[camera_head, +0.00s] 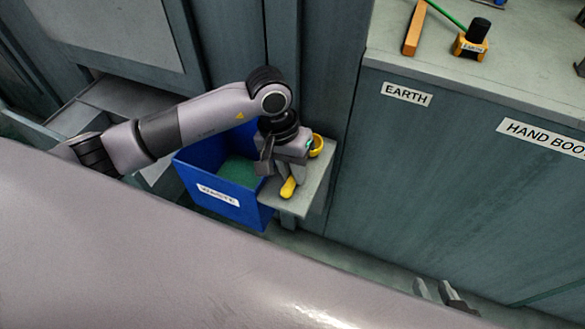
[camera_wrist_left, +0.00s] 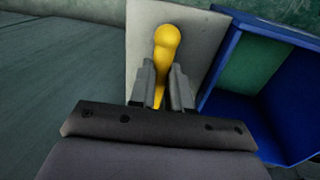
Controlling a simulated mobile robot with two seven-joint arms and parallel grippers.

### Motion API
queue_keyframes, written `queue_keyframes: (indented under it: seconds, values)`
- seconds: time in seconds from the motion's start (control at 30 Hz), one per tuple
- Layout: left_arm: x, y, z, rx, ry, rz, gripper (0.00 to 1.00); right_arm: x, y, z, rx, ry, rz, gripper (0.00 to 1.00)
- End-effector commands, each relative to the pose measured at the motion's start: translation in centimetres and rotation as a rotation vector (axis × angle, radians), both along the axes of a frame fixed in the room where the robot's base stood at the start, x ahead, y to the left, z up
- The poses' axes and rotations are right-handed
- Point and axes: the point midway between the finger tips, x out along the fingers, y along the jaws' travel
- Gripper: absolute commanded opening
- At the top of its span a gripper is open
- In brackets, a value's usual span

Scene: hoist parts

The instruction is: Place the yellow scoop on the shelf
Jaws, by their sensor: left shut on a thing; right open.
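The yellow scoop (camera_head: 288,188) is in my left gripper (camera_head: 287,176), over the small pale grey shelf (camera_head: 310,193). Its rounded yellow handle end points toward the front of the shelf, and a yellow cup-like part (camera_head: 317,146) shows behind the gripper. In the left wrist view the scoop (camera_wrist_left: 166,42) runs between the two fingers of the left gripper (camera_wrist_left: 162,90), against the shelf (camera_wrist_left: 199,32). I cannot tell whether the scoop touches the shelf. My right gripper (camera_head: 442,295) is open and empty at the lower right, partly hidden by my own body.
A blue bin (camera_head: 225,205) with a label stands directly left of the shelf; it also shows in the left wrist view (camera_wrist_left: 222,75). A cabinet (camera_head: 450,150) labelled EARTH stands to the right. On its top lie an orange bar (camera_head: 415,28) and a yellow-black part (camera_head: 472,40).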

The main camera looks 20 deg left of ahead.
Motion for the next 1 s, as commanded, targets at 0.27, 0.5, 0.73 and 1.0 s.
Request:
queue_keyframes:
  seconds: [0.27, 0.5, 0.73, 1.0]
  values:
    - [0.0, 0.0, -0.3, 0.001, 0.0, 0.0, 0.4, -0.1, 0.1, -0.4, -0.003, 0.004, 0.004, 0.43]
    - [0.0, 0.0, -0.3, 0.001, 0.001, 0.001, 0.43, 0.0, 0.1, -0.3, -0.002, 0.001, 0.005, 0.43]
    - [0.1, 0.2, 0.8, 0.001, -0.003, 0.001, 0.43, -0.1, 0.0, 0.3, -0.001, 0.001, 0.002, 0.43]
    - [0.1, 1.4, 6.5, 0.002, -0.005, 0.0, 0.43, -0.3, -0.7, -0.1, -0.008, 0.02, -0.01, 0.43]
